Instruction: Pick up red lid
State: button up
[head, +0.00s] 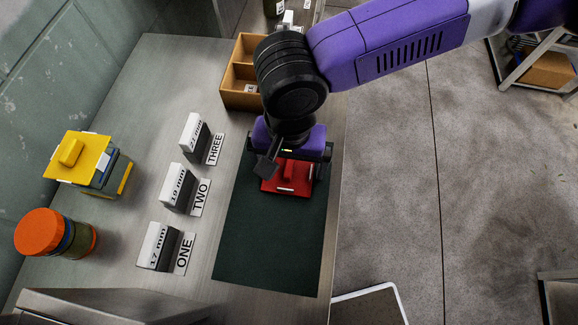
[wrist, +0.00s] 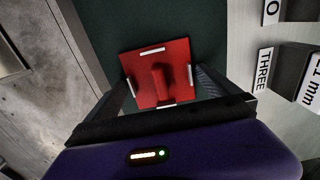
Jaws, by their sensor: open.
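The red lid (head: 287,177) is a square plate with a raised grip and white strips at its edges. It lies on the dark green mat (head: 268,240), near the mat's far end. My gripper (head: 296,172) is above the lid, with its fingers spread to either side of it. In the wrist view the lid (wrist: 160,73) lies between and just beyond my open fingers (wrist: 162,88), with its raised grip in the middle. Whether the fingers touch the lid cannot be told. Part of the lid is hidden by my gripper in the head view.
Blocks labelled ONE (head: 158,246), TWO (head: 178,187) and THREE (head: 195,136) stand left of the mat. A yellow-lidded container (head: 80,157) and an orange-lidded jar (head: 45,232) stand further left. A wooden divided box (head: 238,85) is at the back. The near mat is clear.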

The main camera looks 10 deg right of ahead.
jog(key=shift+c, duration=0.4)
jog(key=c, duration=1)
jog(key=shift+r, duration=0.1)
